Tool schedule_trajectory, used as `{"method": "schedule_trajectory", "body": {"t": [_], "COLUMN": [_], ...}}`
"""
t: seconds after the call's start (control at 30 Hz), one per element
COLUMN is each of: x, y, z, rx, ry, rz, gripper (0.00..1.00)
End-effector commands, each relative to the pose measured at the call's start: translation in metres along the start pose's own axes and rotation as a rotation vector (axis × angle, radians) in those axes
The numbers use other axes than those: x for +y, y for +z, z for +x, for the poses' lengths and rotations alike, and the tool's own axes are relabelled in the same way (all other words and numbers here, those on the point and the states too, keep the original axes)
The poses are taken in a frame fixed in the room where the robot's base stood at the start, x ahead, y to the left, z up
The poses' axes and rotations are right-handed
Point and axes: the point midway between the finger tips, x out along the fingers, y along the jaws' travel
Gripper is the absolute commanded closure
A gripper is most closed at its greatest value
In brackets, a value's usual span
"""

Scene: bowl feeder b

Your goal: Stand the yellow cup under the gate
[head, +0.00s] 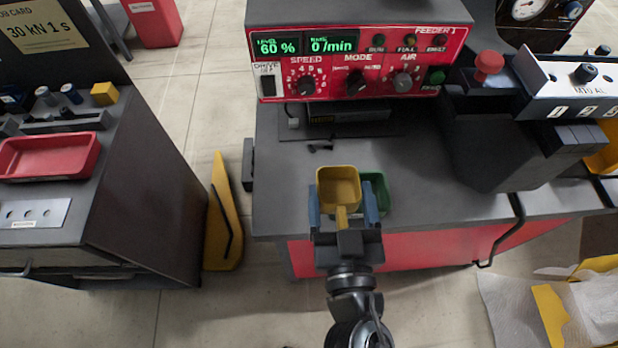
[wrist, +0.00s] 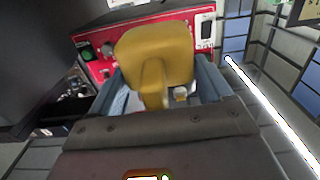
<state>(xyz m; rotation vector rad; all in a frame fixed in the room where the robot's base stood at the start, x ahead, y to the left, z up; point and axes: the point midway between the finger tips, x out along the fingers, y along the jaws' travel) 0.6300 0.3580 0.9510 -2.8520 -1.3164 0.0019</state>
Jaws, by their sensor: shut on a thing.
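The yellow cup (head: 338,188) is square and open at the top, with a handle on the near side. My gripper (head: 342,205) has its two blue fingers shut on this cup. The cup looks empty and about upright, near the front edge of the bench. In the wrist view the yellow cup (wrist: 155,55) sits between the blue fingers. I cannot pick out the gate for sure.
A green cup (head: 376,190) stands on the bench, partly hidden behind the yellow cup and my gripper. The red control panel (head: 360,65) rises at the back. Grey bench top (head: 425,185) is clear between the green cup and the dark housing. A small dark piece (head: 320,147) lies behind.

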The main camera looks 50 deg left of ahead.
Motion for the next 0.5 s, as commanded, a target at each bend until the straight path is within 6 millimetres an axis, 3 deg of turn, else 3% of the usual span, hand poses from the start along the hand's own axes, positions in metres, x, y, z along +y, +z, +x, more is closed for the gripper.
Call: {"method": "schedule_trajectory", "body": {"t": [0.5], "x": [-0.016], "y": [0.018], "z": [0.022], "rx": [-0.003], "ry": [0.006], "rz": [0.004], "gripper": [0.58]}}
